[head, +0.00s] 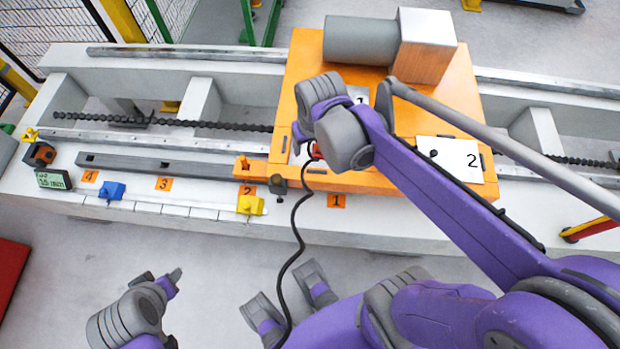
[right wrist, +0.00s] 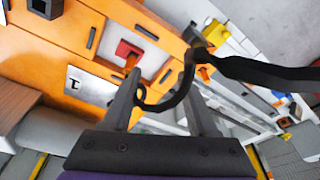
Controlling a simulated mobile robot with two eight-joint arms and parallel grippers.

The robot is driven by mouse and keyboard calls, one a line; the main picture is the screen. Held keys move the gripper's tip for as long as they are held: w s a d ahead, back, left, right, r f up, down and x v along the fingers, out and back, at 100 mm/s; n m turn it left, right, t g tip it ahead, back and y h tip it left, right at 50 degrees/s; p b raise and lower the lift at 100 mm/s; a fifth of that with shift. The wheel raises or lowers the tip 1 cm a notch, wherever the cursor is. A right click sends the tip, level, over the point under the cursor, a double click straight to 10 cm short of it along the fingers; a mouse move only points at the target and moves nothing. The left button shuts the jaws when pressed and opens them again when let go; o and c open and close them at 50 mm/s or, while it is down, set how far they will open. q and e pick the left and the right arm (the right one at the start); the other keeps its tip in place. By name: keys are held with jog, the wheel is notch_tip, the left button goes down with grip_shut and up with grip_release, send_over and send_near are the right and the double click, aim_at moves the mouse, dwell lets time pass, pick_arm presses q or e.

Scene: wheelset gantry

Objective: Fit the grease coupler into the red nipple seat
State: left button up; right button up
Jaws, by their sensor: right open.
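The red nipple seat (right wrist: 127,50) sits on a pale plate of the orange carriage in the right wrist view; only a bit of red (head: 317,151) shows beside my right gripper in the head view. My right gripper (right wrist: 169,88) is open just in front of the seat. A small orange piece (right wrist: 131,63), perhaps the grease coupler, touches or overlaps the seat's lower edge near one fingertip; I cannot tell if it is seated. A black hose (right wrist: 186,88) loops between the fingers. My left gripper (head: 162,283) is low at the left, away from the carriage, its jaw state unclear.
The orange carriage (head: 400,183) carries a grey motor (head: 360,41) and a plate marked 2 (head: 455,158). Blue (head: 111,190) and yellow (head: 250,205) blocks stand along the bench front. The hose (head: 294,258) hangs over the bench edge.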

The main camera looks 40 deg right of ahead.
jog(key=s+a+f+n+t, duration=0.2)
jog(key=s+a, duration=0.4)
jog(key=s, duration=0.2)
jog(key=shift+s+f+t, duration=0.25)
jog(key=shift+s+t, duration=0.05)
